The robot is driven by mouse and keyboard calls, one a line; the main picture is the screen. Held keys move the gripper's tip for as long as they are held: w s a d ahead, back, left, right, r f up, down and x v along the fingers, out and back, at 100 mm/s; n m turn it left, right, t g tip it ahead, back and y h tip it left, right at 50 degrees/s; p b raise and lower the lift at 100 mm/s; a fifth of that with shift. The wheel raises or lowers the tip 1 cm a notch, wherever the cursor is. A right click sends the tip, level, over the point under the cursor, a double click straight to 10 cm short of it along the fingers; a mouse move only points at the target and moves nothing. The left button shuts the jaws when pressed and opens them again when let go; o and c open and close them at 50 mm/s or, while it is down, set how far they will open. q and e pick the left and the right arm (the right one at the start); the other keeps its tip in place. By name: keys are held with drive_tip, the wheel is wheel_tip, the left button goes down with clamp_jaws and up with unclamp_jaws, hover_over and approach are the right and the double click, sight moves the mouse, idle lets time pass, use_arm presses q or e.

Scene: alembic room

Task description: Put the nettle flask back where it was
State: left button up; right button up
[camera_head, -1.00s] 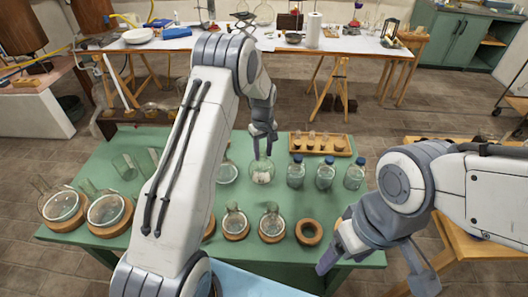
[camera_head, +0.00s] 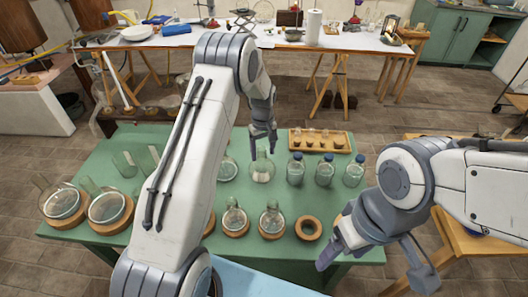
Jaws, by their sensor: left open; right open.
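Several round glass flasks stand on the green table; no readable label tells which is the nettle flask. One flask (camera_head: 262,171) with pale contents stands upright behind the front row, directly below my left gripper (camera_head: 263,146). That gripper is open, its fingers close around or just above the flask's neck; I cannot tell whether they touch it. An empty cork ring (camera_head: 299,231) lies at the front right. Two flasks (camera_head: 235,221) (camera_head: 271,222) sit in cork rings to its left. My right gripper (camera_head: 375,264) is open and empty over the table's front right corner.
Three blue-capped bottles (camera_head: 325,173) stand right of the pale flask, with a wooden rack (camera_head: 320,141) of small vials behind. Two large flasks on rings (camera_head: 109,207) stand at the left. My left arm hides the table's middle-left.

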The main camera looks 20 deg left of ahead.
use_arm(q)
wheel_tip(320, 180, up, 11)
drive_tip(key=b, duration=0.3)
drive_tip(key=s+d+r+m, duration=0.45)
drive_tip(key=s+d, duration=0.25)
drive_tip(key=d, duration=0.3)
drive_tip(key=s+d+r+m, duration=0.2)
drive_tip(key=s+d+m, duration=0.15)
drive_tip(key=s, duration=0.55)
drive_tip(key=s+d+r+m, duration=0.1)
drive_tip(key=s+d+m, duration=0.2)
drive_tip(key=s+d, duration=0.35)
drive_tip(key=s+a+f+m+h, duration=0.1)
drive_tip(key=s+m, duration=0.4)
drive_tip(key=s, duration=0.9)
drive_tip(key=shift+a+f+m, duration=0.3)
drive_tip(key=shift+a, duration=0.3)
